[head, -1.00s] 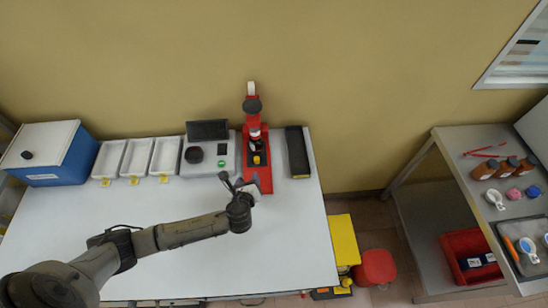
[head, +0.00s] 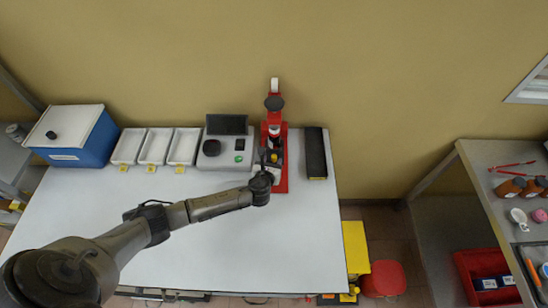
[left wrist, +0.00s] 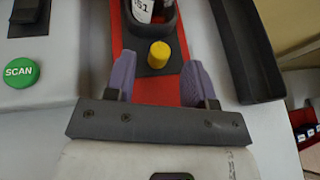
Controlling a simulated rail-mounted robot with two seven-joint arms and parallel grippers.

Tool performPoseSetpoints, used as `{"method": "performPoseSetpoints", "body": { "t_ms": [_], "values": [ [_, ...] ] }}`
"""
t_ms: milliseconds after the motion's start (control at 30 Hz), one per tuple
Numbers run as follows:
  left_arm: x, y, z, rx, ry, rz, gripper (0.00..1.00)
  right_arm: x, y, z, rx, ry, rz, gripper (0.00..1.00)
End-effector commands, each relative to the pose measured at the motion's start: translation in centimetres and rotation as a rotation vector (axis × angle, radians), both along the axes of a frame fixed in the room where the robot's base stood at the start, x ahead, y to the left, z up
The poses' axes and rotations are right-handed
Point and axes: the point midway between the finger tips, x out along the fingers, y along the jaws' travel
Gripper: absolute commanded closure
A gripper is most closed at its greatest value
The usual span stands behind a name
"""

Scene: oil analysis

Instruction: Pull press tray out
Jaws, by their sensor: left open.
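The red press (head: 273,130) stands at the back of the white table, right of the grey scanner. Its dark press tray with a yellow knob (left wrist: 159,54) sits on the red base (left wrist: 165,91) in the left wrist view. A white bottle with a dark label (left wrist: 143,10) stands in the tray holder, partly cut off by the frame. My left gripper (left wrist: 160,80) is open, with its purple fingers on either side of the yellow knob and a little short of it. In the head view, my left gripper (head: 265,165) is over the front of the press base. My right gripper is not in view.
A grey device with a green SCAN button (left wrist: 19,72) stands left of the press. A long black tray (head: 315,152) lies close on the right. White trays (head: 154,146) and a blue box (head: 75,136) are farther left. The table front is clear.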

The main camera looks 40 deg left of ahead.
Motion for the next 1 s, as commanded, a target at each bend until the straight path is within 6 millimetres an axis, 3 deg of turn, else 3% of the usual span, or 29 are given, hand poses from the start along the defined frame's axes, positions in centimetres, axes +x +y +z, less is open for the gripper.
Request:
{"method": "performPoseSetpoints", "body": {
  "t_ms": [300,767,1000],
  "values": [
    [3.0,1.4,-1.4,0.001,-0.001,0.001,0.50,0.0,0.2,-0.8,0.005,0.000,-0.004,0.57],
    [3.5,1.7,-1.6,0.000,0.000,0.000,0.50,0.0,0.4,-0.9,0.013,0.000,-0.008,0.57],
    [3.5,1.7,-1.6,0.000,0.000,0.000,0.71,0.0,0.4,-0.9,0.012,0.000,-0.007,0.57]
  ]
}}
